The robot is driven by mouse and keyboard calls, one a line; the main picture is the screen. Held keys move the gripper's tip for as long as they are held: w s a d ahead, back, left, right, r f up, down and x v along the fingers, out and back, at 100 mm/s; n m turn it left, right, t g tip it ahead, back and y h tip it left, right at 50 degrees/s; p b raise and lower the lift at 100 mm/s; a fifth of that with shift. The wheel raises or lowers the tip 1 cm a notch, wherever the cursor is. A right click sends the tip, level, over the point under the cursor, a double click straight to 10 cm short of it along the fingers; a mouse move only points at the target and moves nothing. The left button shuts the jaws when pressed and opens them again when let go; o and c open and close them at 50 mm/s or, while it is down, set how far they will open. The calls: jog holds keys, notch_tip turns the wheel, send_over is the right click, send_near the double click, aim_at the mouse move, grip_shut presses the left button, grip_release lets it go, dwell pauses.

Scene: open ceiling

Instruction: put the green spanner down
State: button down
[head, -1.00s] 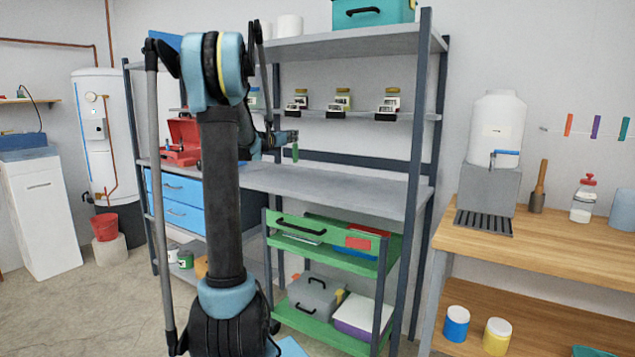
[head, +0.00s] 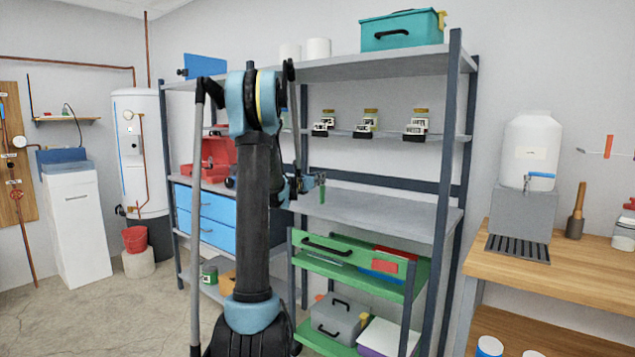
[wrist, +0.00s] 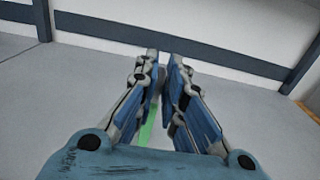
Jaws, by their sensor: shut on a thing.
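My gripper (head: 319,178) is shut on the green spanner (head: 322,195), which hangs down from the fingertips as a short green strip in the head view. In the wrist view my gripper (wrist: 164,62) has its fingertips close together, and part of the green spanner (wrist: 149,128) shows between and below the fingers. The rest of the spanner is hidden by the fingers. The gripper is over the grey middle shelf (head: 385,214) of the rack; I cannot tell the exact height of the spanner above it.
A red toolbox (head: 217,160) stands open at the shelf's left, above blue drawers (head: 205,215). Jars (head: 370,117) stand on the shelf above. A green cart (head: 350,258) is below in front. The middle shelf is bare to the right, up to the rack post (head: 445,150).

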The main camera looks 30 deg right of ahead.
jog(key=c, duration=1.7)
grip_release()
